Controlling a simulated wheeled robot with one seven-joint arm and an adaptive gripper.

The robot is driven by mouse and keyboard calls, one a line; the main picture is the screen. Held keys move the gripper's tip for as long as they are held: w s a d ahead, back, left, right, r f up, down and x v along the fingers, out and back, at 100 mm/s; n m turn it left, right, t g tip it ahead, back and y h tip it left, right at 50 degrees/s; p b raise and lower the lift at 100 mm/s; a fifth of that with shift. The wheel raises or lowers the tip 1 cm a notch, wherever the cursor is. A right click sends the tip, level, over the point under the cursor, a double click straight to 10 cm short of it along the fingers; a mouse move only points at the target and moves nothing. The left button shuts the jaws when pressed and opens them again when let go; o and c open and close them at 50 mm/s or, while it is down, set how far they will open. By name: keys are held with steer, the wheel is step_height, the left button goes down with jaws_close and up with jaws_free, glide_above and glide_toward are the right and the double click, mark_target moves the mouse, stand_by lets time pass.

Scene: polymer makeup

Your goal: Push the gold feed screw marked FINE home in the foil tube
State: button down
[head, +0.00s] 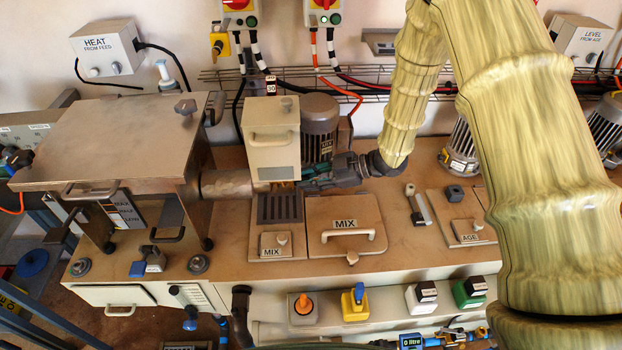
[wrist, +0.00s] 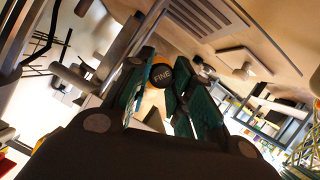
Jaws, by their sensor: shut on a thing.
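My gripper (head: 306,184) is low over the machine top in the head view, pointing left beneath the beige housing. In the wrist view its teal fingers (wrist: 162,88) stand on either side of a round dark end marked FINE with a gold-orange rim, the feed screw (wrist: 161,75). The fingers are shut on it. The rest of the screw is hidden behind its marked end and the fingers. A dull metal tube (head: 228,184) lies level to the left of the housing, in line with my gripper. Where screw and tube meet is hidden in the head view.
The beige housing (head: 271,140) and a grey motor (head: 319,128) stand close above and behind my gripper. A slotted grate (head: 279,207) and the MIX lid (head: 343,222) lie just in front. A large metal-lidded box (head: 112,140) stands at left.

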steer(key=shift+a, duration=2.9)
steer(key=c, duration=1.2)
jaws_free()
steer(key=shift+a, duration=0.1)
steer(key=v, duration=1.2)
steer(key=shift+f, duration=0.1)
